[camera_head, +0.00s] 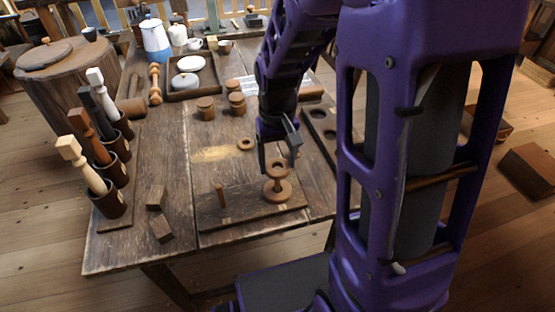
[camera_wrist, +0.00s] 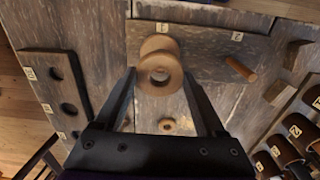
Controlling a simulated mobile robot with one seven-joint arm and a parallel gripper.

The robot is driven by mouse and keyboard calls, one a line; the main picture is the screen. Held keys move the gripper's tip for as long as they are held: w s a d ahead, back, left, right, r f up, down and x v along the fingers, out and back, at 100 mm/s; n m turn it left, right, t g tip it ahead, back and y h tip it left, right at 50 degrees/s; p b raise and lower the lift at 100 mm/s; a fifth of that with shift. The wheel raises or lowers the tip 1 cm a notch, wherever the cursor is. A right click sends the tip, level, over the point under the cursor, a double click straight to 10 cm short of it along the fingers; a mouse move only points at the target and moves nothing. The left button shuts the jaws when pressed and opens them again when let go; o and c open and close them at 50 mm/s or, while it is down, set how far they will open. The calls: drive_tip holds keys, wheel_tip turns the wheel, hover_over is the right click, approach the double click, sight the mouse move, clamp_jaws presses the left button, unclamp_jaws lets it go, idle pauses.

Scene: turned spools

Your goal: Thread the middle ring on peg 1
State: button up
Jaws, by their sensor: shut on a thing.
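My gripper (camera_head: 280,165) is shut on the middle ring (camera_head: 277,171), a flat brown wooden ring. The ring is level above the right end of the peg board (camera_head: 245,212). Below it a peg stem shows, and the large ring (camera_head: 277,191) lies at the board. I cannot tell whether the peg tip is inside the middle ring's hole. In the wrist view the middle ring (camera_wrist: 160,76) sits between the two fingers, with the large ring (camera_wrist: 157,44) partly hidden behind it. The other peg (camera_head: 221,196) is bare. A small ring (camera_head: 246,144) lies on the table.
Two wooden blocks (camera_head: 156,198) lie left of the board. Cups with upright turned pieces (camera_head: 107,172) line the left edge. Round wooden pieces (camera_head: 206,107) and a tray (camera_head: 192,80) stand farther back. A board with holes (camera_head: 318,125) lies right of my gripper.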

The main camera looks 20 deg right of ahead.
drive_tip(key=shift+f+b, duration=0.8)
drive_tip(key=shift+f, duration=0.9)
idle(0.5)
drive_tip(key=o, duration=1.3)
wheel_tip(320, 180, up, 10)
drive_tip(key=p, duration=0.8)
